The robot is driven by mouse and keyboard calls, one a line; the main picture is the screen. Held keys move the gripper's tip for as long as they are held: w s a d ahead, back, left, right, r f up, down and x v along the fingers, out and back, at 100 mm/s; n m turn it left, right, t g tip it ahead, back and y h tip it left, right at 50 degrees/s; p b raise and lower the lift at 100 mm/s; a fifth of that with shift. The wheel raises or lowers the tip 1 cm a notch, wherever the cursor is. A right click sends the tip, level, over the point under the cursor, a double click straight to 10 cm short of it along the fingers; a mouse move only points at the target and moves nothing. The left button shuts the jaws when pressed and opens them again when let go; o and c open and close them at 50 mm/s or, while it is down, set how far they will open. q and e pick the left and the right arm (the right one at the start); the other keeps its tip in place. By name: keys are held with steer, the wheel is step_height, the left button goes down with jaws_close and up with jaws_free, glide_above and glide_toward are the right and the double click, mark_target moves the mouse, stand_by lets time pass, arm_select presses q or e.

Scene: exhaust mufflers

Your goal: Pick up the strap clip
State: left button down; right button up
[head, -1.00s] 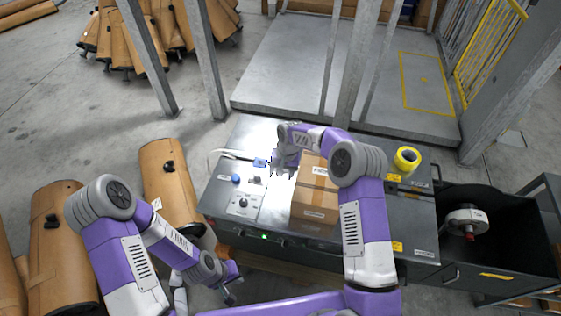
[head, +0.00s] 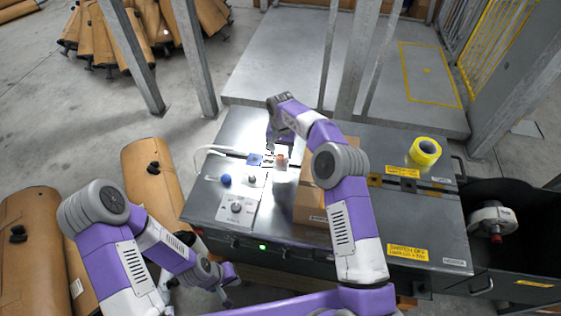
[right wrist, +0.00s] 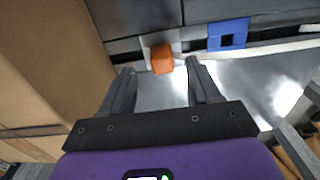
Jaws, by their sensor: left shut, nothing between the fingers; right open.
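A small orange block (right wrist: 162,58) lies on the grey metal bench, ahead of my right fingertips in the right wrist view. It also shows in the head view (head: 281,162). Beside it is a blue square piece with a dark square opening (right wrist: 228,34), at the end of a white band; it also shows in the head view (head: 254,160). I cannot tell for sure which is the strap clip. My right gripper (right wrist: 159,68) is open, its fingers apart and nothing held between them. My left gripper (head: 228,289) is shut and empty, low in front of the bench's left side.
A cardboard box (head: 309,200) stands on the bench close beside my right gripper. A yellow tape roll (head: 425,151) sits at the bench's right. A control panel with a knob (head: 237,210) and a blue button (head: 225,180) are at the left. Brown mufflers (head: 152,185) stand left of the bench.

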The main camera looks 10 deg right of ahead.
mark_target(280, 157)
step_height(280, 157, down, 5)
steer(key=shift+a+r+b, duration=0.1)
steer(key=shift+b, duration=0.65)
steer(key=c, duration=1)
